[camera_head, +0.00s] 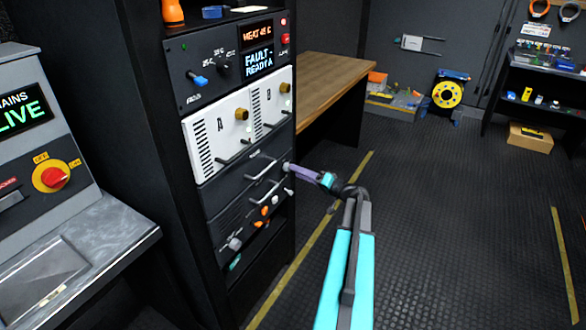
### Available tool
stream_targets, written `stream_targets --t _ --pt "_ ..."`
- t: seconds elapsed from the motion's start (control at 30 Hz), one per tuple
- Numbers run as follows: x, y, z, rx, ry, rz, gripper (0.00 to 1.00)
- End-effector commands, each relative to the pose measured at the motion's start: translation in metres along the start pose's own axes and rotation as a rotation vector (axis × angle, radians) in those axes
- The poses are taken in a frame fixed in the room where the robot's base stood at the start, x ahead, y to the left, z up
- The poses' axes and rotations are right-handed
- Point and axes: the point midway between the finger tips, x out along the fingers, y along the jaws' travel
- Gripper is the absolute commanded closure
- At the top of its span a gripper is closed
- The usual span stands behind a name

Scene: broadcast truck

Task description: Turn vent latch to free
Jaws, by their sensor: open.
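The equipment rack (237,293) stands left of centre. I cannot tell which part of it is the vent latch, as no such label is readable. A dark panel with bar handles (262,178) sits below white modules A (207,145) and B (267,98), each with a brass-coloured knob. My gripper (287,170) is small in view at the end of my purple wrist link, by the right edge of the dark panel. It is open; I cannot tell whether it touches anything.
A lower shelf holds orange and grey parts (264,211). A console with a red rotary switch (55,177) reads LIVE at left. A wooden bench (325,82) stands behind the rack. The dark floor (450,200) at right is clear between yellow lines.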

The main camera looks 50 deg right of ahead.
Motion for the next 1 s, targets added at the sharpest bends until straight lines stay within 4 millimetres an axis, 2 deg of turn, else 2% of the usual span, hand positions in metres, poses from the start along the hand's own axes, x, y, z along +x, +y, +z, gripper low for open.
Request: stream_targets --t 0.1,0.3,0.7,0.73,0.97,1.0 --pt "0.018 -0.001 0.0 0.0 -0.002 -0.001 0.54" --pt "0.036 0.0 0.0 0.001 -0.002 0.0 0.54" --pt "0.041 0.0 0.001 0.0 -0.001 0.0 0.54" --pt "0.041 0.0 0.001 0.0 -0.002 0.0 0.56" --pt "0.042 0.0 0.001 0.0 -0.002 0.0 0.94" --pt "0.043 0.008 -0.009 -0.001 -0.002 -0.001 0.95"
